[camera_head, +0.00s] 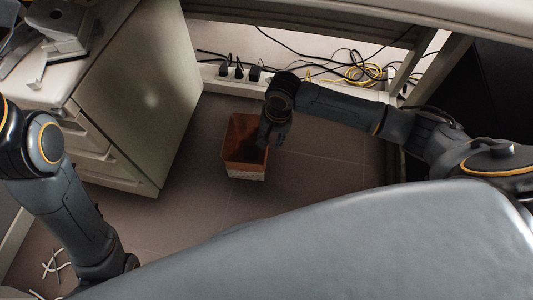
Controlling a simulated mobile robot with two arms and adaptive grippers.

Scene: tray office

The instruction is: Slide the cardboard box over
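The cardboard box (244,168) is a small, open-topped, brown bin on the tiled floor near the middle of the view. Its front face has a pale patterned band along the bottom. My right gripper (272,138) points down at the box's right rim and overlaps it in the picture. I cannot tell whether it touches the box, and its fingers are too dark and small to tell open from shut. My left arm comes down at the left edge, and its gripper is out of view.
A pale drawer cabinet (145,95) stands left of the box. Behind it, a power strip (215,84) with black plugs runs along the wall, with yellow cables (362,70) to the right. Bare floor (200,215) lies in front of and left of the box.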

